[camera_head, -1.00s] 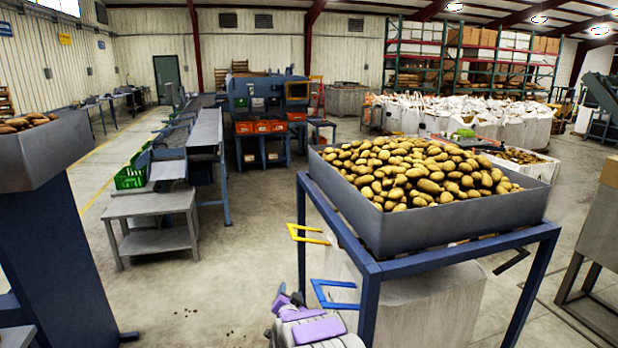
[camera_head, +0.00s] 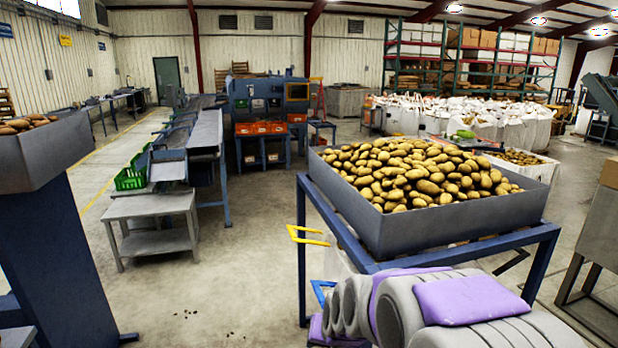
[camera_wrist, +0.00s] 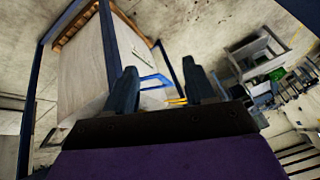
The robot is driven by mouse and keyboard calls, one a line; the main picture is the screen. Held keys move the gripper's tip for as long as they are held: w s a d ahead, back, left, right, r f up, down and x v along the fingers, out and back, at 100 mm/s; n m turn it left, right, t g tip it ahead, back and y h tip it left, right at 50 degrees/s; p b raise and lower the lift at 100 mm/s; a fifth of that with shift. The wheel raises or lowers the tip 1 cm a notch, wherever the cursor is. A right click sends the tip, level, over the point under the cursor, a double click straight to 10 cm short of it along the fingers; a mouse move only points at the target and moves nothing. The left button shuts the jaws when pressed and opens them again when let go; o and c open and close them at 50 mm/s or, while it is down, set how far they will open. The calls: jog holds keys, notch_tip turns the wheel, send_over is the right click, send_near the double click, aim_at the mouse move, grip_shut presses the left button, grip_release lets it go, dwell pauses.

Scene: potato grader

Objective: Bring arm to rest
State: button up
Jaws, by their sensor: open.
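My gripper (camera_wrist: 158,92) shows in the wrist view as two dark fingers set wide apart on a dark bar, with nothing between them. In the head view the grey and purple links of my arm fill the lower right, in front of the blue stand; the gripper itself is hidden there. The stand (camera_head: 335,217) carries a grey tray (camera_head: 470,228) heaped with potatoes (camera_head: 420,170). In the wrist view the stand's blue frame (camera_wrist: 105,50) and a pale block (camera_wrist: 85,65) lie beyond the fingers.
A grey side table (camera_head: 150,207) and a green crate (camera_head: 130,178) stand left of centre. Another potato hopper (camera_head: 40,155) stands at far left.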

jog(key=s+d+r+g, duration=0.1)
jog(key=s+d+g, duration=0.1)
jog(key=s, duration=0.9)
jog(key=s+d+r+n+g+h, duration=0.1)
jog(key=s+d, duration=0.4)
jog(key=s, duration=0.7)
jog(key=s+d+r+g+h, duration=0.1)
jog(key=s+d+g, duration=0.2)
jog(key=s, duration=0.9)
jog(key=shift+d+g, duration=0.3)
jog(key=shift+g, duration=0.3)
jog(key=shift+w+r, duration=0.1)
